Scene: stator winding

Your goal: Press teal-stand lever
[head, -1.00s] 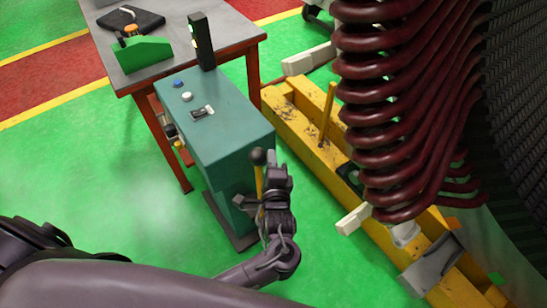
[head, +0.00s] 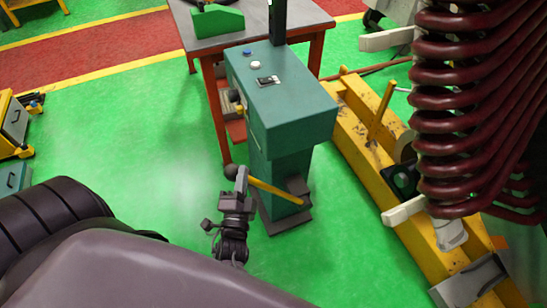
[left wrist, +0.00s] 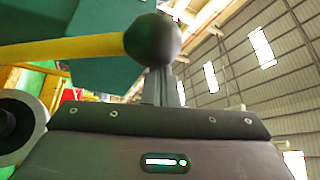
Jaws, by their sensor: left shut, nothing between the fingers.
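The teal stand (head: 290,120) stands on the floor in the middle of the head view, with buttons and a switch on its top. Its yellow lever (head: 275,191) sticks out low from the stand's base and slants up to the left, ending in a dark ball knob (head: 231,171). My left gripper (head: 241,175) is shut and empty, right beside the knob. In the left wrist view the knob (left wrist: 153,40) is in front of the shut fingers (left wrist: 160,88), and the yellow lever (left wrist: 70,48) runs left from it. Whether they touch I cannot tell. My right gripper is out of view.
A grey-topped table (head: 310,18) with a green block (head: 217,20) stands behind the stand. To the right is a yellow frame (head: 372,150) under dark red coils (head: 460,110). Green floor (head: 150,140) left of the stand is clear.

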